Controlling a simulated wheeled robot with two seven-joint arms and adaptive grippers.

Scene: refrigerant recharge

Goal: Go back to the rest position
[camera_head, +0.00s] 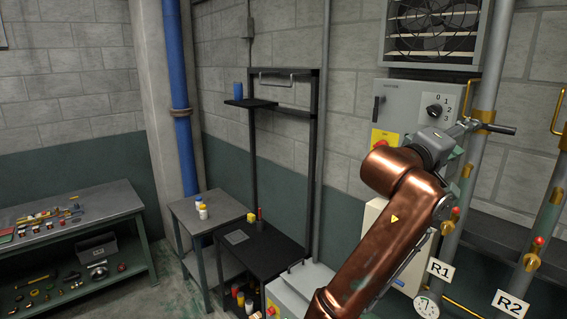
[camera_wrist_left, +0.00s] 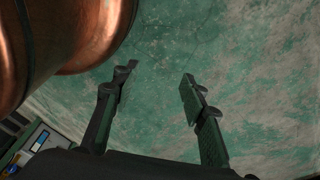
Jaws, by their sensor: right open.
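My right arm (camera_head: 385,235) rises copper-coloured from the bottom of the head view and bends at the top. Its gripper (camera_head: 463,131) is at the upper right, in front of or beside the R1 pipe and close to a dark lever handle (camera_head: 500,129). Its fingers are small and partly hidden by the wrist; I cannot tell whether they touch the pipe or lever. In the left wrist view, my left gripper (camera_wrist_left: 160,74) is open and empty, its dark fingers apart above the worn green floor (camera_wrist_left: 235,65). The left gripper does not show in the head view.
A grey control box (camera_head: 403,104) and a fan unit (camera_head: 430,35) are on the wall behind the right arm. The R2 pipe (camera_head: 545,225) stands at right. A dark cart (camera_head: 270,245), small table (camera_head: 205,215) and workbench (camera_head: 80,212) stand at left.

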